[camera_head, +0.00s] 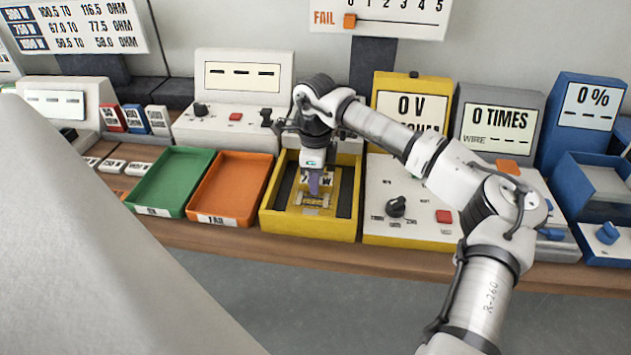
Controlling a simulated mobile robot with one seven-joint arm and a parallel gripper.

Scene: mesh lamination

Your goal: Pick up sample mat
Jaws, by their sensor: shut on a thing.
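My gripper (313,188) points down into the yellow tray (308,227) at the middle of the bench. It is shut on a small pale yellow piece with dark marks, which I take to be the sample mat (328,183). The mat is low inside the tray. The fingers hide part of it, and I cannot tell whether it is clear of the tray floor. A patterned strip (313,201) shows just below the fingertips.
Left of the yellow tray stand an orange tray (196,217) marked FAIL and a green tray (133,207). To the right are a white panel with a black knob (397,207), and blue equipment (586,105). A white meter (243,76) stands behind.

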